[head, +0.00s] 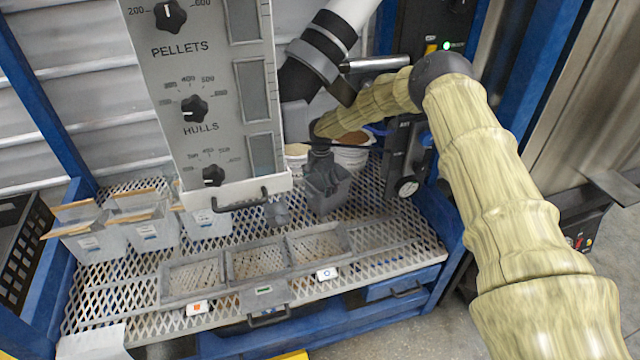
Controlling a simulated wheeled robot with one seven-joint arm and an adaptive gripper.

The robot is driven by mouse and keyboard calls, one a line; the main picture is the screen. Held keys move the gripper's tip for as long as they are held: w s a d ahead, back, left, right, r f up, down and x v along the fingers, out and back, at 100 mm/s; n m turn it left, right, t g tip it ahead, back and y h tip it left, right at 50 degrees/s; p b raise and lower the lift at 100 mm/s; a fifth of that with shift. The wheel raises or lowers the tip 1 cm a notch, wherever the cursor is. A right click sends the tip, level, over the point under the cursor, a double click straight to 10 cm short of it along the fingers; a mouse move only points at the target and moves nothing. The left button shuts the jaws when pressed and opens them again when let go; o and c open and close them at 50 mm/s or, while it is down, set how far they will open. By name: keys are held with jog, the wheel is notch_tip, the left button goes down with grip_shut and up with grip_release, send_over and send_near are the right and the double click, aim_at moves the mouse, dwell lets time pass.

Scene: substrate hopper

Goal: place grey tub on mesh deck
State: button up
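The grey tub (328,190) is at the middle of the head view, right of the dosing panel's lower end. It looks slightly turned and tilted. The mesh deck (385,262) is a light expanded-metal shelf below and around the tub. I cannot tell whether the tub's bottom touches the mesh.
A grey frame with open bays (258,262) lies along the deck's front. White tubs (148,233) stand at left, and white buckets (349,155) behind the grey tub. The dosing panel (210,100) overhangs the deck. A gauge box (405,170) stands at right.

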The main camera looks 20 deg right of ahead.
notch_tip(320, 180, up, 12)
jog(key=shift+s, duration=0.2)
dwell(0.7)
jog(key=shift+s+d, duration=0.1)
dwell(0.3)
